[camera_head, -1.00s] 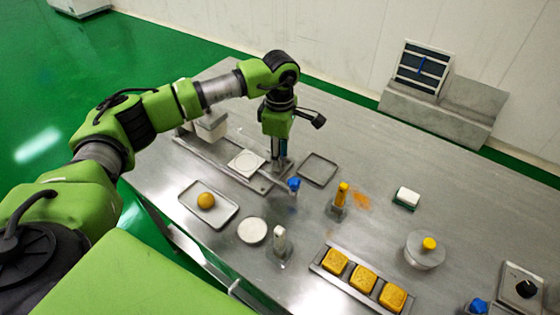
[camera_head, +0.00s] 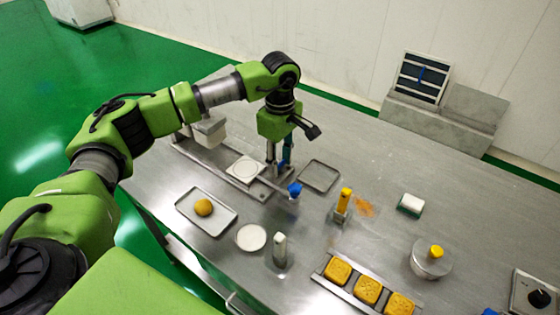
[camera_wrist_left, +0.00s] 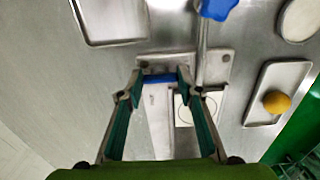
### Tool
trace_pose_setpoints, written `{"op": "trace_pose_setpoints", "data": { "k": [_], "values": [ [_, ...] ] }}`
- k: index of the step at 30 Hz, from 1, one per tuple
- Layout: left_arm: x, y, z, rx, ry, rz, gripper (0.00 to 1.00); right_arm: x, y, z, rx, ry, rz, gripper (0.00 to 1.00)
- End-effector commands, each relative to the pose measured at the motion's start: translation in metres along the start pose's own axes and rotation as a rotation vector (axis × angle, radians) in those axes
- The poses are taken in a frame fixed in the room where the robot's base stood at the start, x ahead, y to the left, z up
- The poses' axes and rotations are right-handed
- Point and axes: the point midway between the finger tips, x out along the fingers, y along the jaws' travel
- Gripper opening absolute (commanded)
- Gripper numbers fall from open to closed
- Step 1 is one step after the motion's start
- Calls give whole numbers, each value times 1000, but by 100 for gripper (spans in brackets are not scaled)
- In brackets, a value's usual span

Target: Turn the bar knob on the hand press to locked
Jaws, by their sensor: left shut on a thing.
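The hand press is a long metal base (camera_head: 212,158) with a square plate bearing a white disc (camera_head: 245,169) and a lever ending in a blue knob (camera_head: 295,189). The bar lies crosswise on the press's end block (camera_wrist_left: 209,66). In the head view the fingers mostly hide the bar. My right gripper is in neither view.
A tray with an orange ball (camera_head: 233,218) and a white disc (camera_head: 251,237) lie in front. An empty tray (camera_head: 319,176) is close right of the gripper. A yellow-handled tool (camera_head: 344,198) and a row of yellow cakes (camera_head: 368,290) stand farther right.

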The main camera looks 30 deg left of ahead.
Motion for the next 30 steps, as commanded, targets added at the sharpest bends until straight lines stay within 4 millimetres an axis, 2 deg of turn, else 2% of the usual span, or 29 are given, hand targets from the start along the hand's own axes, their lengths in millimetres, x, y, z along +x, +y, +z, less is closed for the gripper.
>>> {"op": "trace_pose_setpoints", "data": {
  "k": [4,5,6,7,16,20,23,30],
  "values": [
    [-2,2,0,1,1,6,12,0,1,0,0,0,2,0],
    [-2,2,0,1,1,6,36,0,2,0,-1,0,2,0],
    [-2,2,0,1,1,6,46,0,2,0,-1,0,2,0],
    [-2,2,0,0,1,6,50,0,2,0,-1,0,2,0],
    [-1,1,0,0,1,2,50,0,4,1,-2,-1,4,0],
    [-8,1,0,0,1,3,50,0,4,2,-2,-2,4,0],
    [-23,2,0,0,0,6,50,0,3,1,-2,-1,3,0],
    [-75,2,0,0,1,8,50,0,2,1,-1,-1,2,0]
  ]
}}
